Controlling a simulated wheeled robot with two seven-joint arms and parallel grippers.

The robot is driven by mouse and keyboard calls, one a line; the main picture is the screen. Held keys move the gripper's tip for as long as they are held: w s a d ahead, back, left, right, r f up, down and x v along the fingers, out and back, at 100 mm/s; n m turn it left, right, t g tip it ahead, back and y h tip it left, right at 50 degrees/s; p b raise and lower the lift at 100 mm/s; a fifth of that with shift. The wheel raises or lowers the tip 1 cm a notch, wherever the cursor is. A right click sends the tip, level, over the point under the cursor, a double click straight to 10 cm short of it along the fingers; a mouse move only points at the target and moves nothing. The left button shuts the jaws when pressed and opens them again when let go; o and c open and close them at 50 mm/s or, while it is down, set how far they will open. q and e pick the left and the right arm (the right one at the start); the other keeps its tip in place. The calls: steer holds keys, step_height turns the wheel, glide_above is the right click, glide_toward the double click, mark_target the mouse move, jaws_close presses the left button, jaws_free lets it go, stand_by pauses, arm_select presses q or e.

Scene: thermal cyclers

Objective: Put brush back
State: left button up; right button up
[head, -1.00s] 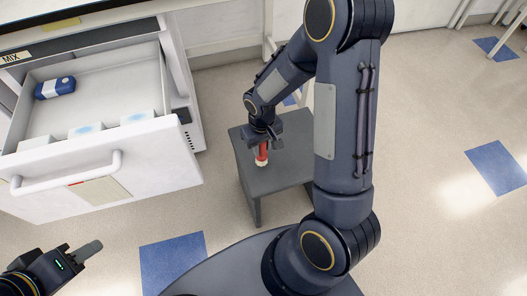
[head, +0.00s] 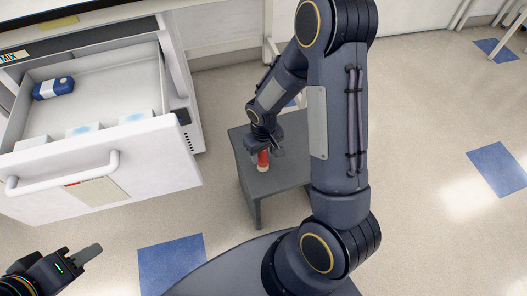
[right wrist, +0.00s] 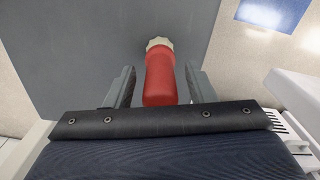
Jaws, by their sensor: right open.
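The brush (head: 263,158), a red cylinder with a pale end, is on a small grey table (head: 285,175). In the right wrist view the brush (right wrist: 160,80) lies between the two fingers of my right gripper (right wrist: 160,88), with its pale end pointing away. The fingers are apart, with a gap on each side of the brush. In the head view my right gripper (head: 267,147) is over the brush and hides its upper part. My left gripper (head: 82,254) is at the lower left, away from the table; its finger opening is unclear.
An open white drawer (head: 75,165) at the left holds a blue-and-white item (head: 54,88) and several pale blocks along its front. Its front corner lies left of the table. The tiled floor at the right is clear.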

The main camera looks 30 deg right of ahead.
steer(key=shift+r+p, duration=0.3)
step_height(320, 180, up, 11)
steer(key=p, duration=0.3)
steer(key=shift+f, duration=0.15)
steer(key=shift+r, duration=0.65)
steer(key=s+a+r+m+t+y, duration=0.1)
steer(key=s+a+r+t+y, duration=0.1)
steer(key=s+r, duration=0.5)
steer(key=s+a+r+t+y, duration=0.1)
steer(key=s+a+r+t, duration=0.1)
steer(key=s+r, duration=0.6)
steer(key=shift+s+r+m+t+y, duration=0.25)
steer(key=shift+s+m+t+y, duration=0.15)
steer(key=shift+s+t, duration=0.4)
steer(key=shift+a, duration=0.1)
